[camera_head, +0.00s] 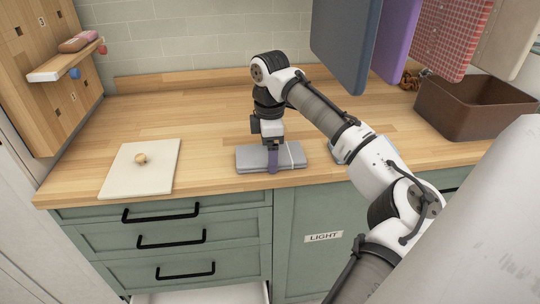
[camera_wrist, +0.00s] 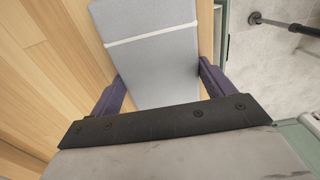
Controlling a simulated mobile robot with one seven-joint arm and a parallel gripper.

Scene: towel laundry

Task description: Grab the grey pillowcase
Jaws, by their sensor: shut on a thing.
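The grey pillowcase (camera_head: 254,158) is a flat folded bundle with a light band around it. It lies on the wooden counter close to its front edge, and it also shows in the wrist view (camera_wrist: 168,65). My gripper (camera_head: 273,165) points down over the bundle. In the wrist view its purple fingers (camera_wrist: 160,72) lie on opposite sides of the bundle, shut on it. Part of the bundle is hidden behind the gripper in the head view.
A cream panel with a round wooden knob (camera_head: 141,159) lies on the counter at left. A brown basket (camera_head: 470,112) stands at right. Blue (camera_head: 345,40), purple (camera_head: 398,38) and red checked (camera_head: 452,38) cloths hang above. A grey-blue item (camera_head: 345,149) is partly hidden behind my arm.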

